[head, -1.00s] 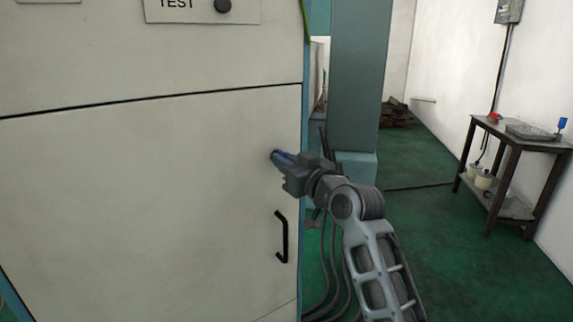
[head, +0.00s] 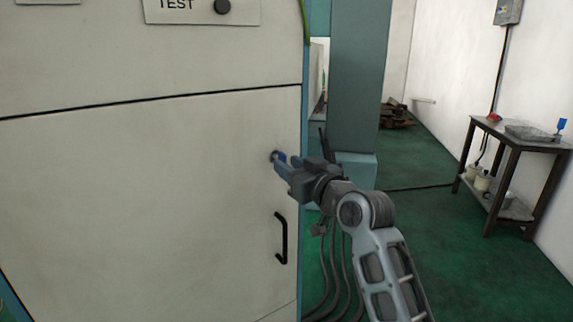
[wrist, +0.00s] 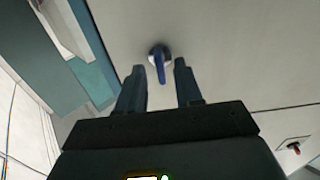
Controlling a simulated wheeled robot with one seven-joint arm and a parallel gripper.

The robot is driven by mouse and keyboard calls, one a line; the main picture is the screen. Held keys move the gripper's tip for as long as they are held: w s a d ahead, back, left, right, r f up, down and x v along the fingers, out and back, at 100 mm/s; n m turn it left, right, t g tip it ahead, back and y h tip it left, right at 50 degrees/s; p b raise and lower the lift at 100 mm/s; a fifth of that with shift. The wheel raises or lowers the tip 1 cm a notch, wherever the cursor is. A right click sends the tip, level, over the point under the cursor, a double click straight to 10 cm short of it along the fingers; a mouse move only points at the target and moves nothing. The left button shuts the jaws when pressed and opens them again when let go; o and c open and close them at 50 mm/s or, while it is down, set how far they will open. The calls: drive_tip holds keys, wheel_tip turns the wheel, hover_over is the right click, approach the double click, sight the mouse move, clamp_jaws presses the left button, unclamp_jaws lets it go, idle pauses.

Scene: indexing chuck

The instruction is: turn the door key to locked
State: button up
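The door key (wrist: 159,64) is a blue key in a round metal lock on the pale cabinet door (head: 150,200). In the head view the key (head: 279,156) shows as a small blue spot near the door's right edge, just beyond my fingertips. My gripper (head: 281,165) is in front of it. In the wrist view my gripper (wrist: 160,78) is open, with its two fingers apart and nothing between them. The key lies just ahead of the gap, between the lines of the fingers. Any lock markings are too small to read.
A black door handle (head: 281,238) is below the key. A panel marked TEST with a black knob (head: 222,6) is above. A teal column (head: 356,90) stands right of the cabinet, with cables below. A side table (head: 515,150) stands at the right wall; green floor lies between.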

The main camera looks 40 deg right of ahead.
drive_tip(key=s, duration=0.5)
drive_tip(key=shift+s+a, duration=0.35)
drive_tip(key=shift+s, duration=0.05)
drive_tip(key=s+a+f+g+p, duration=0.1)
drive_tip(key=s+a+f+p, duration=0.1)
drive_tip(key=s+a+f, duration=0.55)
drive_tip(key=s+a+f+g+p, duration=0.1)
drive_tip(key=s+a+f+p, duration=0.2)
drive_tip(key=s, duration=0.7)
drive_tip(key=s+a+r+y+p, duration=0.1)
drive_tip(key=s+a+r, duration=0.1)
drive_tip(key=s, duration=0.9)
drive_tip(key=s+a+r+n+g+y+p, duration=0.1)
drive_tip(key=s+a, duration=0.3)
drive_tip(key=s, duration=0.7)
drive_tip(key=shift+a+r+p, duration=0.35)
drive_tip(key=shift+r+p, duration=0.3)
